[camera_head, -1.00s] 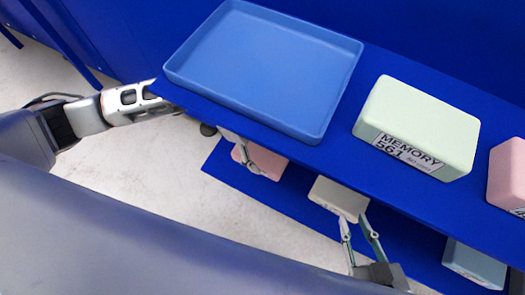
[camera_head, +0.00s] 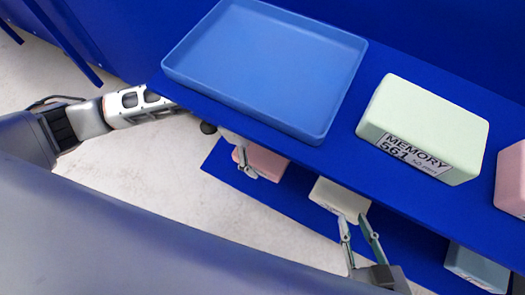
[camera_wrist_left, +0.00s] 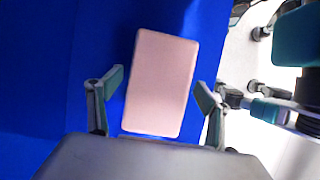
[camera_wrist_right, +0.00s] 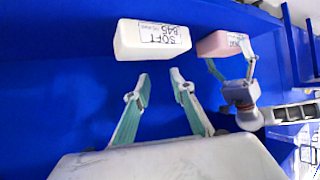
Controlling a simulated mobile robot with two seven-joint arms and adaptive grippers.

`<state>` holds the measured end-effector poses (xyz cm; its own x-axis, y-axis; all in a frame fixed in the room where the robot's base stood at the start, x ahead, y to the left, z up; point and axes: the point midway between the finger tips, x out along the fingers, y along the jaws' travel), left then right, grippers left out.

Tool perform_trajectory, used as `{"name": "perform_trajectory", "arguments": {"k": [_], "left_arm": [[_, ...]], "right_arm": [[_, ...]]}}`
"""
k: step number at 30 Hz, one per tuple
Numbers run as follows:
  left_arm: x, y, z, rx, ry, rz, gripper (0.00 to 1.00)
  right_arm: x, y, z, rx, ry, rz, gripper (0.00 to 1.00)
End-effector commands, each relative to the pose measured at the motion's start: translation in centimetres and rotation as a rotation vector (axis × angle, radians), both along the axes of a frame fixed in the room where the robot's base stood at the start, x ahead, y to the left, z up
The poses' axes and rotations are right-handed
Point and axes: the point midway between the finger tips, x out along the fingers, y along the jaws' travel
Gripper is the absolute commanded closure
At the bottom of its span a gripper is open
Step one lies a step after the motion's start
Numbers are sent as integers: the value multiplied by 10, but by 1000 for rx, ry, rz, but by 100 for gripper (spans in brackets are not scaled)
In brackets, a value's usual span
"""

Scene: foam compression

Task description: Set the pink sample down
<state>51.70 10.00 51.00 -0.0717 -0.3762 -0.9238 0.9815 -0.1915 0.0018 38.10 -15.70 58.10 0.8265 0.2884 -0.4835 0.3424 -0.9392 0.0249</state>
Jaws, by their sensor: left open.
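The pink sample (camera_head: 267,162) rests on the blue lower shelf, partly hidden under the upper shelf's edge. In the left wrist view, the pink sample (camera_wrist_left: 161,84) lies between the spread fingers of my left gripper (camera_wrist_left: 158,90), with blue gaps on both sides. My left gripper (camera_head: 245,164) is mostly hidden in the head view. It is open. My right gripper (camera_head: 358,229) is open and empty in front of a cream block (camera_head: 340,197) on the lower shelf. The right wrist view shows this block (camera_wrist_right: 150,40), labelled SOFT, beyond the fingertips (camera_wrist_right: 160,78).
A blue tray (camera_head: 337,97) sits on the upper shelf, left of a pale green block (camera_head: 424,120) labelled MEMORY. Another pink block (camera_head: 511,180) is at the upper shelf's right edge. A grey-blue block (camera_head: 477,266) is on the lower shelf. The upper shelf overhangs the lower one.

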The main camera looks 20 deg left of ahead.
Motion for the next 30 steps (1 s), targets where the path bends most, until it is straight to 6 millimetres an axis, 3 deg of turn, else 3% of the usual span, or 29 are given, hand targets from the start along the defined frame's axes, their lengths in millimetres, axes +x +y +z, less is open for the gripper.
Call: {"name": "perform_trajectory", "arguments": {"k": [7, 9, 12, 21, 30], "left_arm": [[9, 15, 41, 3, -17, 2, 22], [9, 34, 32, 6, -7, 6, 22], [13, 56, 31, 4, -4, 6, 22], [22, 111, 29, 3, -2, 4, 22], [25, 129, 28, -1, -1, 0, 22]], "right_arm": [[8, -9, 11, -44, -24, 8, 76], [0, -13, -3, -60, 6, 10, 76], [-6, -18, -10, -75, 22, 9, 76], [-10, -21, -11, -85, 32, 9, 76], [-11, -21, -16, -89, 40, 8, 76]]}}
